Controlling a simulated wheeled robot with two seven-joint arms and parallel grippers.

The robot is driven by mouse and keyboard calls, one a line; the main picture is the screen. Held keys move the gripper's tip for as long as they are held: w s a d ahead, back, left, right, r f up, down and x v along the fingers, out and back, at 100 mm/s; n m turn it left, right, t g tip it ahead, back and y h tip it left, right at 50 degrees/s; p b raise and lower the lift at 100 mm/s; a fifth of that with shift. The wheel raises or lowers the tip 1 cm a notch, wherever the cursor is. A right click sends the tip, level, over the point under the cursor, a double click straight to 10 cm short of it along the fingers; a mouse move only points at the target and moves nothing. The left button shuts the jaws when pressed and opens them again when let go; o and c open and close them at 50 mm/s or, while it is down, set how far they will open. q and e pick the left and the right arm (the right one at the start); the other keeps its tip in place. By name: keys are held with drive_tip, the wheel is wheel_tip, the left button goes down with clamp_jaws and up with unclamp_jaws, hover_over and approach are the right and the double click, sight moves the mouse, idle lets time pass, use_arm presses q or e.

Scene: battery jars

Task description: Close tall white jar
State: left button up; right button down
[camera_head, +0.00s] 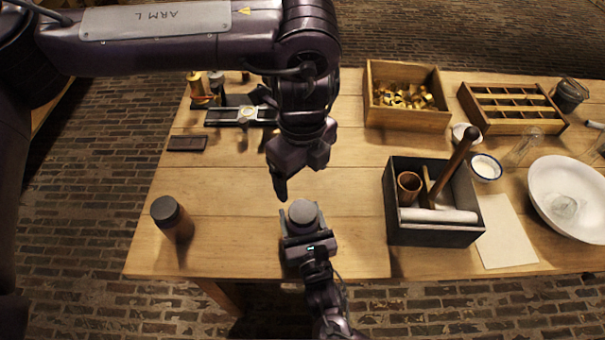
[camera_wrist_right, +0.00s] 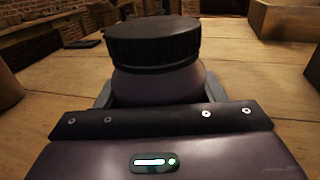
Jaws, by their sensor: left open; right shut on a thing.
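A jar with a dark grey ribbed lid (camera_head: 302,211) stands at the table's front edge. In the right wrist view its lid (camera_wrist_right: 153,42) sits level on top of a dull purplish-grey body (camera_wrist_right: 158,84); I cannot tell how tight the lid is. The body does not look white in this light. My right gripper (camera_head: 304,236) is shut on the jar's body, one finger on each side, below the lid. My left gripper (camera_head: 299,181) is open and empty, pointing down just above and behind the lid, apart from it. The jar's lower part is hidden by my right gripper.
A brown jar with a dark lid (camera_head: 171,219) stands at the front left. A black box (camera_head: 436,238) with a mallet and cup stands to the right. A wooden crate (camera_head: 408,118) of brass pieces is behind. The table between the brown jar and my grippers is clear.

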drive_tip(key=shift+c, duration=1.3)
unclamp_jaws()
drive_tip(key=shift+s, duration=0.1)
drive_tip(key=v, duration=0.7)
drive_tip(key=shift+s+d+b, duration=0.1)
drive_tip(key=shift+s+b, duration=0.2)
drive_tip(key=shift+b, duration=0.05)
drive_tip(key=shift+f, duration=0.1)
